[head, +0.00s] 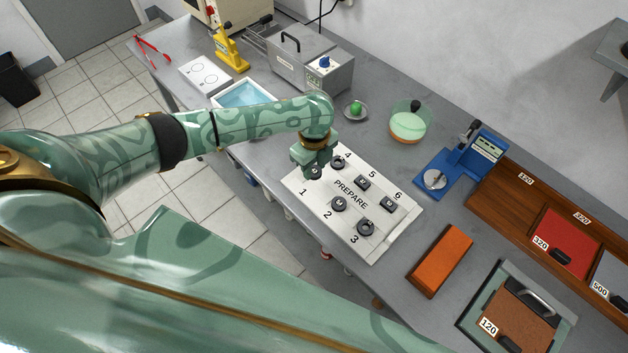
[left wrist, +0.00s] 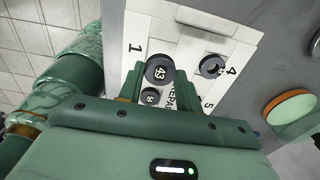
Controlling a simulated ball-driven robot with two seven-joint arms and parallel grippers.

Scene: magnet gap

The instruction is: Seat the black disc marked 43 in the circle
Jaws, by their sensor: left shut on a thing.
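The black disc marked 43 (left wrist: 158,71) is between the fingers of my left gripper (head: 313,168), at place 1 of the white PREPARE board. The left gripper is shut on it, low over the board; I cannot tell whether the disc still touches the board. In the head view the gripper covers part of the disc (head: 316,174). My right gripper is not in view.
The PREPARE board (head: 350,193) holds several other dark discs, one of them (head: 338,204) by number 2. A blue-white tray (head: 243,94) and a yellow stand (head: 230,50) are near the card. A metal box (head: 300,68), a green ball on a dish (head: 355,109) and a glass bowl (head: 408,122) stand behind.

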